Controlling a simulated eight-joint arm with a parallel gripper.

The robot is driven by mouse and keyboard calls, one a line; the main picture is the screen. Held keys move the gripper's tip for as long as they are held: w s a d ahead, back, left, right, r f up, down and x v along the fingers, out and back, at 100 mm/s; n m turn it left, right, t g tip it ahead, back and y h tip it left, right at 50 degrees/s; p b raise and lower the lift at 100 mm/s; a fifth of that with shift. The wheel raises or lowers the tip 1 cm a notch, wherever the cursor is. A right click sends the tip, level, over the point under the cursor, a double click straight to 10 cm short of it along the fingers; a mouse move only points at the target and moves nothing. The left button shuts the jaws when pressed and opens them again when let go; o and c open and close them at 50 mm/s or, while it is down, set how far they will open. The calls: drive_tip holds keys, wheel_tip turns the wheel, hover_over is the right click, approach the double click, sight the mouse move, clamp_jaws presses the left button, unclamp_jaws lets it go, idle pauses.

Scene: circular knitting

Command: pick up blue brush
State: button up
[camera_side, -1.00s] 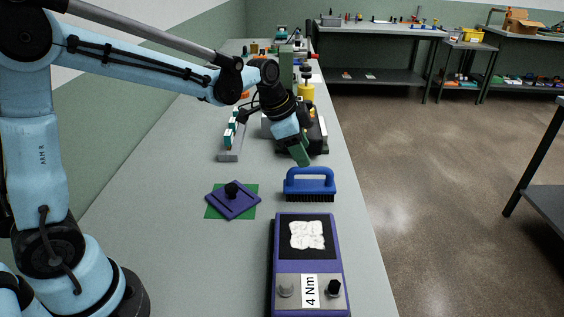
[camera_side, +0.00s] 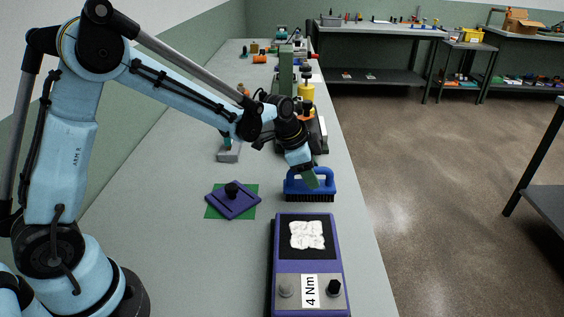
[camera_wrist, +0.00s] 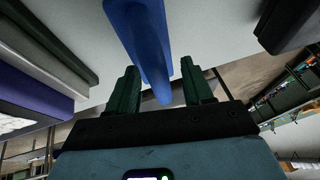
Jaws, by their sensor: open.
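The blue brush (camera_side: 318,188) stands bristles down on the grey bench, with its arched handle on top. My gripper (camera_side: 313,180) is at the handle, its green fingers overlapping it in the side view. In the wrist view the blue brush (camera_wrist: 143,35) reaches down the middle, between the two green fingers of my gripper (camera_wrist: 160,88). Gaps show between the handle and both fingers, so the gripper is open and not holding it. The bristles are hidden in the wrist view.
A purple device (camera_side: 276,262) with a white cloth-like patch and a "4 Nm" label lies just in front of the brush. A purple plate with a black knob (camera_side: 233,200) lies on a green sheet (camera_side: 214,212) to the left. The bench's right edge is close to the brush.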

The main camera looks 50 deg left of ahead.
clamp_jaws()
idle(0.4)
drive_tip(key=shift+r, duration=0.5)
drive_tip(key=r, duration=0.3)
drive_tip(key=shift+s+d+r, duration=0.1)
drive_tip(key=shift+d+r, duration=0.1)
drive_tip(key=shift+r, duration=0.05)
drive_tip(key=s+d+r, duration=0.6)
drive_tip(key=d, duration=0.3)
drive_tip(key=shift+s+d+r, duration=0.15)
drive_tip(key=shift+r, duration=0.1)
